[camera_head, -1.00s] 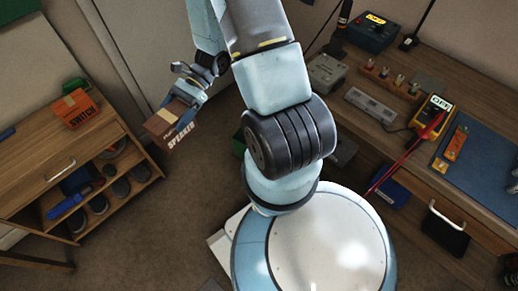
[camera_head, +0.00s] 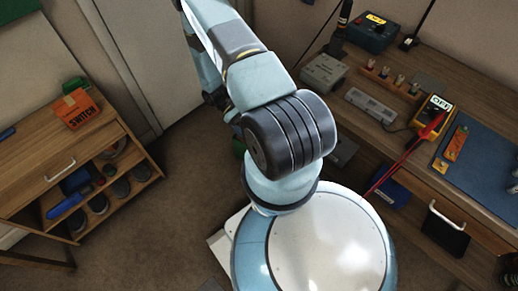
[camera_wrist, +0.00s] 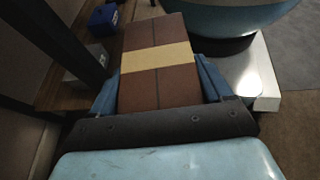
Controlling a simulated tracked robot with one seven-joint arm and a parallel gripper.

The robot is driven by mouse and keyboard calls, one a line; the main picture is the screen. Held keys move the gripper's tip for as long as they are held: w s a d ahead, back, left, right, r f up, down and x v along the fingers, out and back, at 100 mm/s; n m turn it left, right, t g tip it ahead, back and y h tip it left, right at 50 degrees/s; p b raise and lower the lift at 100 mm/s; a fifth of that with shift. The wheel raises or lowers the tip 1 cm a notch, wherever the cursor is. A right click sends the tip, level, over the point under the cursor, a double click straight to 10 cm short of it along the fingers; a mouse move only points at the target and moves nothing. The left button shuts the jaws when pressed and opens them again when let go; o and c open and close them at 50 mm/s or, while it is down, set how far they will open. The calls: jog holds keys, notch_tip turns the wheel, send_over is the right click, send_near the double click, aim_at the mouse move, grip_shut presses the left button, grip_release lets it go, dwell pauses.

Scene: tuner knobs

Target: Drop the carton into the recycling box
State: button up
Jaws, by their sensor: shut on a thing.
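The brown carton (camera_wrist: 145,88) with a tan tape band fills the middle of the wrist view. My gripper (camera_wrist: 158,82) is shut on it, with a blue finger against each side.
A wooden cabinet (camera_head: 25,165) with an orange SWITCH box (camera_head: 76,108) on top stands at the left. A workbench (camera_head: 385,112) with a yellow meter (camera_head: 432,115) and other gear runs along the right. The floor (camera_head: 170,215) between them is clear.

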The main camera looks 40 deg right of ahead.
jog(key=w+d+f+n+t+h, duration=0.3)
jog(key=w+d+f+n, duration=0.1)
jog(key=f, duration=0.4)
jog(key=w+d+f+n+t+h, duration=0.3)
jog(key=d+f, duration=0.3)
jog(key=f, duration=0.2)
jog(key=w+d+f+n+t+h, duration=0.3)
jog(key=w+d+f+n+h, duration=0.1)
jog(key=f, duration=0.5)
jog(key=shift+w+d+n+t, duration=0.4)
jog(key=shift+w+d+n, duration=0.15)
jog(key=shift+w+n, duration=0.2)
jog(key=o, duration=1)
jog(key=v, duration=1.3)
jog(key=shift+a, duration=0.4)
